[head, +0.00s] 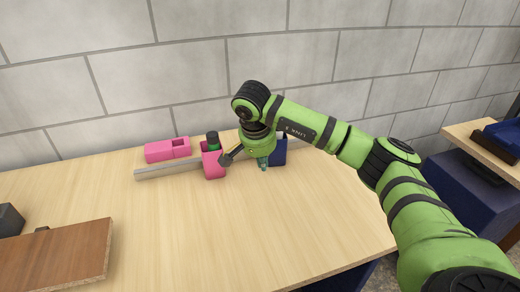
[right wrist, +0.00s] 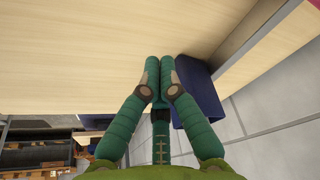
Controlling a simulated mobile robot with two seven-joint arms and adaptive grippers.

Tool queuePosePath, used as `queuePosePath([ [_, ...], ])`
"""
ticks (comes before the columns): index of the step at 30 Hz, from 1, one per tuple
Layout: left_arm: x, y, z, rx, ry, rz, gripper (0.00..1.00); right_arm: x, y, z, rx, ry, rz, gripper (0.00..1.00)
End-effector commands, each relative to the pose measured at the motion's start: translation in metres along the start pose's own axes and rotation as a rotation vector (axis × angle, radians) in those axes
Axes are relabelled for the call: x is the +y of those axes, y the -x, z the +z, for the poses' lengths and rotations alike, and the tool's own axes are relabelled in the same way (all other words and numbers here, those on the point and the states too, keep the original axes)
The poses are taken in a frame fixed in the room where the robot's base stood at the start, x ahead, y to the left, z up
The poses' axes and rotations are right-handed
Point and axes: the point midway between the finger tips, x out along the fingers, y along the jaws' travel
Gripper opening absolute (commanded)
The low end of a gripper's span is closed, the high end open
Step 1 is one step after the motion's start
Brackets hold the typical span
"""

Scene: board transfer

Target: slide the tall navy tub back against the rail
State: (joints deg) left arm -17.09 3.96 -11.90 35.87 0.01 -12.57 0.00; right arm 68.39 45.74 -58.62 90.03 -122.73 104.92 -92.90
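The tall navy tub (head: 280,152) stands near the rail (head: 160,172) at the back of the table, partly hidden behind my right gripper (head: 262,163). In the right wrist view the navy tub (right wrist: 201,92) is just right of my right gripper's fingers (right wrist: 160,62). The green fingertips are together with nothing visible between them. I cannot tell whether they touch the tub. The rail is a grey bar along the table's back, and my arm hides part of it. My left gripper is not in view.
A pink tub (head: 212,163) with a dark green item (head: 212,139) in it stands left of my right gripper. A pink box (head: 167,150) lies behind the rail. A brown board (head: 62,260) and dark block (head: 10,219) are at left. The table's middle is clear.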

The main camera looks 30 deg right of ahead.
Motion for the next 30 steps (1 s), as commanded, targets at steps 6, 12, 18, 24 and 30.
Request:
queuePosePath([
  [6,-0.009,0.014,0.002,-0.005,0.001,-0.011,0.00,0.000,-0.032,-0.013,0.000,-0.006,0.000,0.00],
  [12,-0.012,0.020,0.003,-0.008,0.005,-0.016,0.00,0.000,-0.040,-0.032,-0.001,-0.002,-0.001,0.00],
  [18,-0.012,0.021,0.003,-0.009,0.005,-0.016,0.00,0.000,-0.043,-0.038,0.000,0.000,-0.001,0.00],
  [24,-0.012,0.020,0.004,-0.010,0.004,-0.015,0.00,0.000,-0.043,-0.038,0.000,0.000,-0.001,0.00],
  [30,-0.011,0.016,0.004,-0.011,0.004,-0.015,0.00,0.000,-0.046,-0.046,0.001,-0.003,-0.002,0.00],
])
